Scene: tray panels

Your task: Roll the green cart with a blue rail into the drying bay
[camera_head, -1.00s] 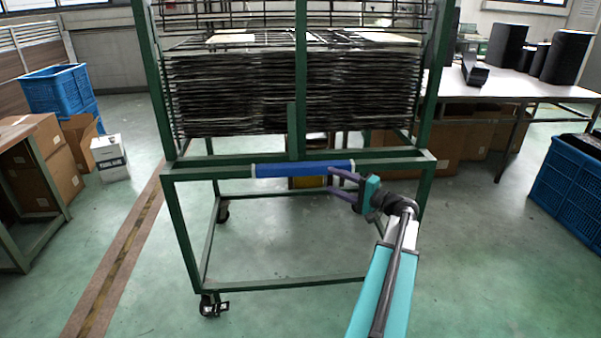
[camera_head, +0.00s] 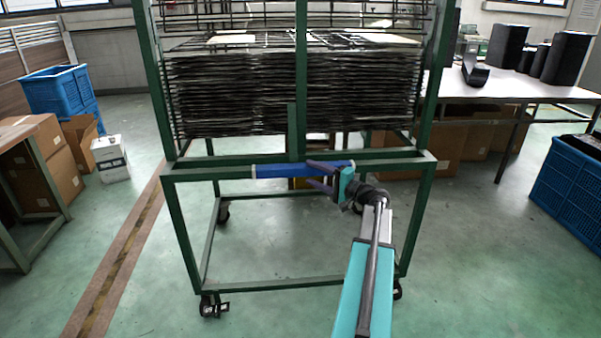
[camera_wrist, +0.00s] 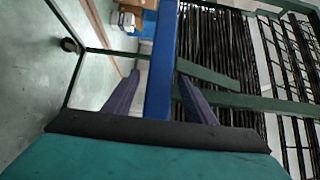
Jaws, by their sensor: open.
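The green cart (camera_head: 183,236) stands upright in front of me, with a stack of dark wire racks (camera_head: 290,95) in its upper part. Its blue rail (camera_head: 285,170) runs along the near crossbar. My gripper (camera_head: 308,173) is open at the right part of the rail. In the wrist view, the blue rail (camera_wrist: 161,70) passes between the two spread fingers of my gripper (camera_wrist: 152,92), with a gap visible on each side. I cannot tell how deep the rail sits between them. The drying bay cannot be made out.
A blue crate (camera_head: 570,185) stands at the right. A white table (camera_head: 540,88) with black boxes is behind it. Cardboard boxes, a white box (camera_head: 110,158) and another blue crate (camera_head: 55,90) are at the left. The floor around the cart's base is clear.

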